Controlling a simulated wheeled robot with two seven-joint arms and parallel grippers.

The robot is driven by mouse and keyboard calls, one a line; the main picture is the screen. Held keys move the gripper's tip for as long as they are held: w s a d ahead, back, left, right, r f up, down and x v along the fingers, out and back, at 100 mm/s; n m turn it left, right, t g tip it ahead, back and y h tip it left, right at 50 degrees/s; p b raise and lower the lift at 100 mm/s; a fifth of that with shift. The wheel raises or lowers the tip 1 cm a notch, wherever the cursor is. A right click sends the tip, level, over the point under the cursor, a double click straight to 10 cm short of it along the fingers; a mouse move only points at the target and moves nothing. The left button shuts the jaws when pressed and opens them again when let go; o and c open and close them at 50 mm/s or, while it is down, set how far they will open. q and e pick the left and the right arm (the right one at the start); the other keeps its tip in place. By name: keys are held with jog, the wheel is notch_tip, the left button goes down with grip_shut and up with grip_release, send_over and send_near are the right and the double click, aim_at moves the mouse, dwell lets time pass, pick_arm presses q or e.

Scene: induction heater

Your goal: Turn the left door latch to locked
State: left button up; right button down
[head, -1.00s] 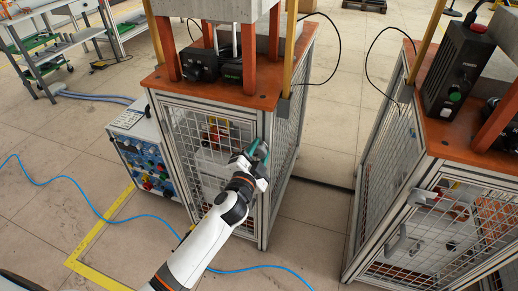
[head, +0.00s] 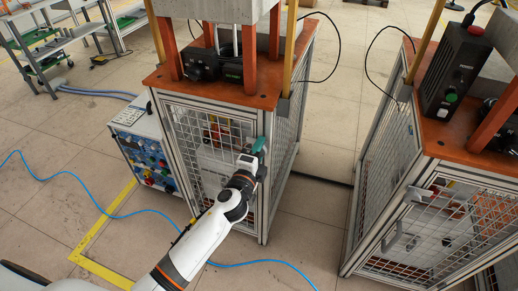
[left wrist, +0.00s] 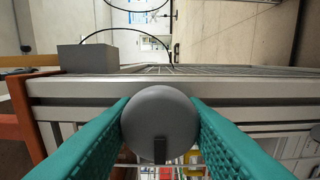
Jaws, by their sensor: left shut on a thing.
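The left door latch is a round grey knob (left wrist: 159,124) with a small dark bar on its face, in the middle of the left wrist view. My left gripper (head: 259,146) is at the upper right of the left cage's mesh door (head: 190,135). Its teal fingers lie on both sides of the knob in the left wrist view and are shut on it. In the head view the gripper hides the latch. My right gripper is in neither view.
A second cage (head: 420,225) with a handled mesh door stands at the right, with a floor gap between the cages. A blue-panelled unit (head: 145,160) stands left of the left cage. A blue hose (head: 90,198) crosses the floor.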

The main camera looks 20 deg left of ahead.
pick_arm(q)
jog(key=shift+f, duration=0.1)
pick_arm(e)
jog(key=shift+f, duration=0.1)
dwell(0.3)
pick_arm(q)
jog(key=o, duration=0.9)
jog(key=shift+o, duration=0.2)
jog(key=s, duration=1.2)
jog(key=shift+a, duration=0.15)
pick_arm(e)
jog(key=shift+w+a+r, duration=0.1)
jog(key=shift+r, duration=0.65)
